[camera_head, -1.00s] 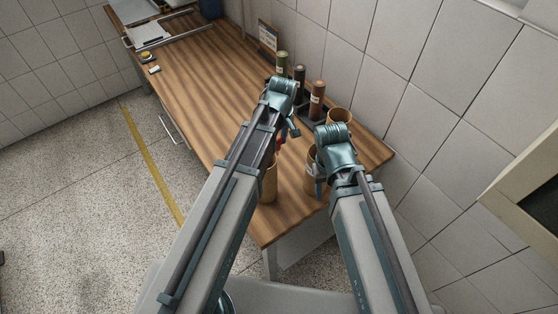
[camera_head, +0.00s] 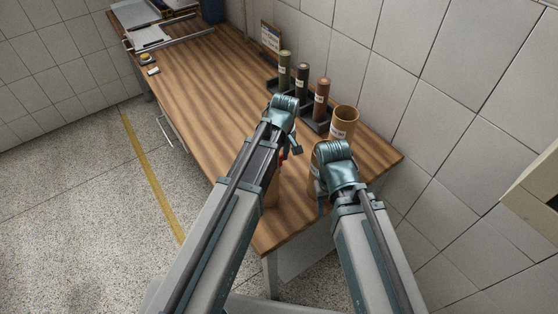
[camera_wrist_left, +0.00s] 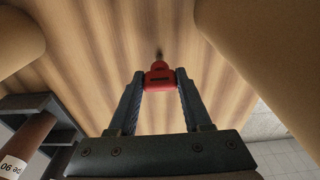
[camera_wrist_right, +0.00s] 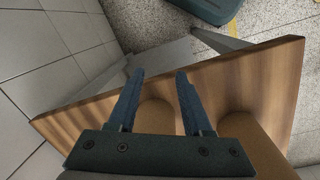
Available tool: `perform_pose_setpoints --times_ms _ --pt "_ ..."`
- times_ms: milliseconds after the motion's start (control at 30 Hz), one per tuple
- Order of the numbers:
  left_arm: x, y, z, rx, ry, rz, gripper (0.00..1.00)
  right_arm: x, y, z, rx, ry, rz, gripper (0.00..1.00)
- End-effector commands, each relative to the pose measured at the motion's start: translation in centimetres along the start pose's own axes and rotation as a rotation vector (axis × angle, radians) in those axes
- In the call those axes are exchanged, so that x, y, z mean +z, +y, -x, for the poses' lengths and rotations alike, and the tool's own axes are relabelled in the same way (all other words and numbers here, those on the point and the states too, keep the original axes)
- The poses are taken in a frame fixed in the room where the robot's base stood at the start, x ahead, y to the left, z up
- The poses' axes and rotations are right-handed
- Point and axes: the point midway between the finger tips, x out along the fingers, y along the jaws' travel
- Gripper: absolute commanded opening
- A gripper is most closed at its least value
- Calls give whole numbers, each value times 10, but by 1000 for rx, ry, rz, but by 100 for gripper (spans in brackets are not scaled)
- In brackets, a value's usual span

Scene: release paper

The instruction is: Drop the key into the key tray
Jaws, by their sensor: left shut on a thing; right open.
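The key (camera_wrist_left: 159,76) has a red head and a thin dark shaft. My left gripper (camera_wrist_left: 159,83) is shut on the red head, above the wooden desk (camera_wrist_left: 110,60), with the shaft pointing away from the jaws. In the head view the left gripper (camera_head: 291,152) hangs over the desk's near part, and its arm hides most of the key. My right gripper (camera_wrist_right: 158,80) is open and empty near the desk's near end, beside brown cylinders. I cannot make out a key tray for certain in any view.
A dark rack (camera_head: 313,122) holds upright green, black and brown tubes by the wall. Brown cylinders stand close to the grippers, one (camera_head: 343,122) behind the right gripper. A sign (camera_head: 269,38) leans at the wall. Papers (camera_head: 150,36) lie at the far end. The desk's middle is clear.

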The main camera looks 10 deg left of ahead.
Motion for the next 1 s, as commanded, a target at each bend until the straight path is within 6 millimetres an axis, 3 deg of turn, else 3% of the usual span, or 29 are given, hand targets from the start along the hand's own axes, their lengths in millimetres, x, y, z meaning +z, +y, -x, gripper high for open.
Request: perform_pose_setpoints --times_ms 267,300,467,800,1000 --pt "0 0 -3 0 0 0 0 0 0 -3 0 0 0 50" --pt "0 0 -2 0 0 0 53 0 0 -2 0 0 0 50" --pt "0 0 -1 0 0 0 79 0 0 -1 0 0 0 50" --pt "0 0 0 0 0 0 79 0 0 0 0 0 0 50" --pt "0 0 11 0 0 0 79 1 1 11 0 0 0 50"
